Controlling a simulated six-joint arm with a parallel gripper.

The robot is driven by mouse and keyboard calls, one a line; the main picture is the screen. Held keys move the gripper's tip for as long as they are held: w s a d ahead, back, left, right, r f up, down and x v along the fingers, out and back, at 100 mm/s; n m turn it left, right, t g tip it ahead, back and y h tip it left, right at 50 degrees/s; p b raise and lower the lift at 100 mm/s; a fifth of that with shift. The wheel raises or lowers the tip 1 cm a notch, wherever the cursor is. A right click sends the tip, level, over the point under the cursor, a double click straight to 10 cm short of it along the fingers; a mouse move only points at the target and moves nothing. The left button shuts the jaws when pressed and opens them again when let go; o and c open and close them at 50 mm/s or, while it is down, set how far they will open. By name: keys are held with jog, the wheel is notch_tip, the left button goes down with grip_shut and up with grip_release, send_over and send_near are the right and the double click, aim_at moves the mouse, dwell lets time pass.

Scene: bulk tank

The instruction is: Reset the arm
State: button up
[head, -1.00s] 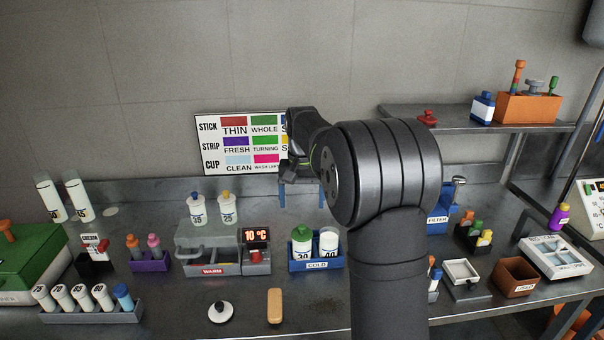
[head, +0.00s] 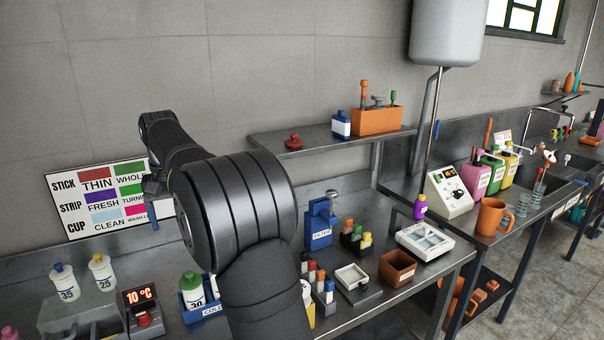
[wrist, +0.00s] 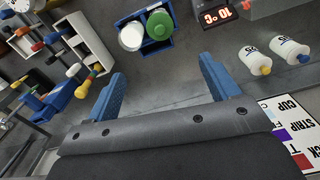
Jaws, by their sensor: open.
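My arm rises in the middle of the head view, bent over toward the wall. My gripper is mostly hidden behind my arm there. In the wrist view my gripper (wrist: 163,68) shows two blue fingers spread wide apart, with nothing between them. The fingers hang above the grey metal bench (wrist: 185,75), clear of the objects. The blue cold rack (wrist: 157,45) with a white-capped and a green-capped bottle lies beyond the fingertips in that view.
The colour chart (head: 100,205) stands by the wall near my gripper. Two white bottles (head: 102,272), a red temperature display (head: 140,298), a blue filter holder (head: 319,225) and a brown box (head: 397,268) stand on the bench. A shelf (head: 320,140) holds an orange box (head: 378,121).

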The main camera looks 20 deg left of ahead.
aim_at(189, 273)
jog(key=shift+f, duration=0.1)
notch_tip(189, 273, down, 17)
jog(key=shift+f, duration=0.15)
jog(key=shift+r, duration=0.45)
notch_tip(189, 273, up, 16)
notch_tip(189, 273, down, 17)
notch_tip(189, 273, up, 7)
jog(key=shift+r, duration=0.1)
jog(key=s+a+f+n, duration=0.1)
jog(key=s+a+f, duration=0.1)
jog(key=s, duration=0.6)
jog(key=s+a+f+n, duration=0.2)
jog(key=s, duration=0.7)
jog(key=s+a+f+n, duration=0.2)
jog(key=s, duration=0.6)
jog(key=shift+s, duration=0.3)
